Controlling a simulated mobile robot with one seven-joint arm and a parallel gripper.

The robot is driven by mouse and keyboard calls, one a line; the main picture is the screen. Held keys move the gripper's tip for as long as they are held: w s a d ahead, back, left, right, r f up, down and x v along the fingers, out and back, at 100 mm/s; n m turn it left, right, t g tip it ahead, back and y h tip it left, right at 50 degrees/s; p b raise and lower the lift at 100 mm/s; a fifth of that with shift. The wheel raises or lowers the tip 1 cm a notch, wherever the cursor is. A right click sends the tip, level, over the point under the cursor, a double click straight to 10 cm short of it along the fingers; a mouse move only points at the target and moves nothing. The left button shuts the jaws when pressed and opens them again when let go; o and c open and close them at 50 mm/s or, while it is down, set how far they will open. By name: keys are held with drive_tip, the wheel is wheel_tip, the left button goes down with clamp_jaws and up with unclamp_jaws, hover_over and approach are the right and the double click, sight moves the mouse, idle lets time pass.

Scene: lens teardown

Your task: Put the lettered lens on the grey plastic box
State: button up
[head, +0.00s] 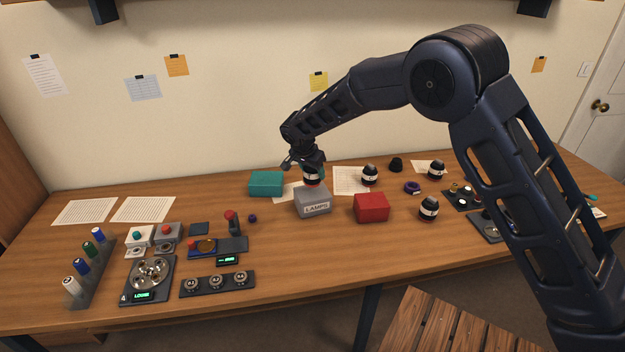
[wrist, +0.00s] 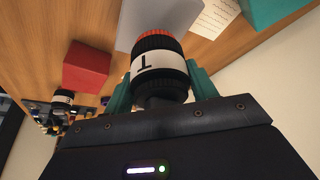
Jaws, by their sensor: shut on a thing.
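My gripper (head: 309,166) is shut on a black lens (head: 311,179), with its teal fingers on either side of it. In the wrist view the lens (wrist: 156,66) has a white band with a letter that looks like a T, and an orange-red ring at its far end. The grey box (head: 313,203), labelled LAMPS, stands on the table directly below the lens. Its grey surface also shows beyond the lens in the wrist view (wrist: 133,25). The lens is at the box's top; I cannot tell whether they touch.
A teal box (head: 266,184) stands behind left and a red box (head: 371,207) to the right. Other banded lenses (head: 429,208) stand further right. A joystick (head: 233,222) and several devices fill the table's left part. Wood is bare in front of the grey box.

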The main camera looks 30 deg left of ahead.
sight(313, 181)
drive_tip(key=shift+f, duration=1.8)
drive_tip(key=shift+f, duration=0.4)
drive_tip(key=shift+s+d+f, duration=0.1)
drive_tip(key=shift+f, duration=0.15)
drive_tip(key=shift+c, duration=0.2)
drive_tip(key=shift+f, duration=0.1)
drive_tip(key=shift+c, duration=1.3)
drive_tip(key=o, duration=1.7)
drive_tip(key=shift+f, duration=0.1)
drive_tip(key=shift+r, duration=0.2)
drive_tip(key=shift+r, duration=0.15)
drive_tip(key=v, duration=1.3)
